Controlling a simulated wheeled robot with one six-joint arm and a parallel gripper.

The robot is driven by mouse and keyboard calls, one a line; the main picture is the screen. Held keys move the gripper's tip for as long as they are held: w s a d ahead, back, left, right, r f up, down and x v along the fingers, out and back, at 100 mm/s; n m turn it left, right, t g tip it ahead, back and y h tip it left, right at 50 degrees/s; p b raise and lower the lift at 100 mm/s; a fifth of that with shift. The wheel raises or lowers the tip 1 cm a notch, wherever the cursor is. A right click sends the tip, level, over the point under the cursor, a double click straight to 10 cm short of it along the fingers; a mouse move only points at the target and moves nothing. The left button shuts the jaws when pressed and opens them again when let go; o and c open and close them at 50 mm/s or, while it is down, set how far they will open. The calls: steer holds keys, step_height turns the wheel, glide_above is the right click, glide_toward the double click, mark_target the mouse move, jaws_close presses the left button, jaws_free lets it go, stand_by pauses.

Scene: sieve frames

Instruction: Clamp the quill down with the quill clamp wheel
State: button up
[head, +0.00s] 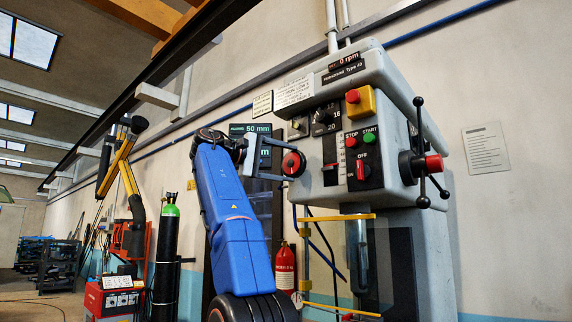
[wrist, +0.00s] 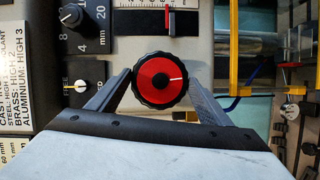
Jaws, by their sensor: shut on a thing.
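The quill clamp wheel (head: 293,163) is a red disc with a black knurled rim and black hub, on the left side of the grey drill press head. It also shows in the wrist view (wrist: 155,92), with a white line pointing right from its hub. My gripper (head: 281,160) reaches it from the left; in the wrist view my gripper (wrist: 160,77) has one finger on each side of the rim, shut on the wheel. The quill itself I cannot make out clearly.
The panel carries a red stop button (head: 353,97), a green start button (head: 369,137) and a red OFF switch (head: 363,170). A display (head: 346,57) reads 0 rpm. The black feed lever (head: 420,102) stands at the right. A yellow-edged guard (head: 343,217) hangs below the head.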

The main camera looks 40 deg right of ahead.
steer(key=shift+m+y, duration=0.3)
steer(key=shift+m, duration=0.2)
stand_by(0.4)
steer(key=o, duration=1)
steer(key=shift+o, duration=0.2)
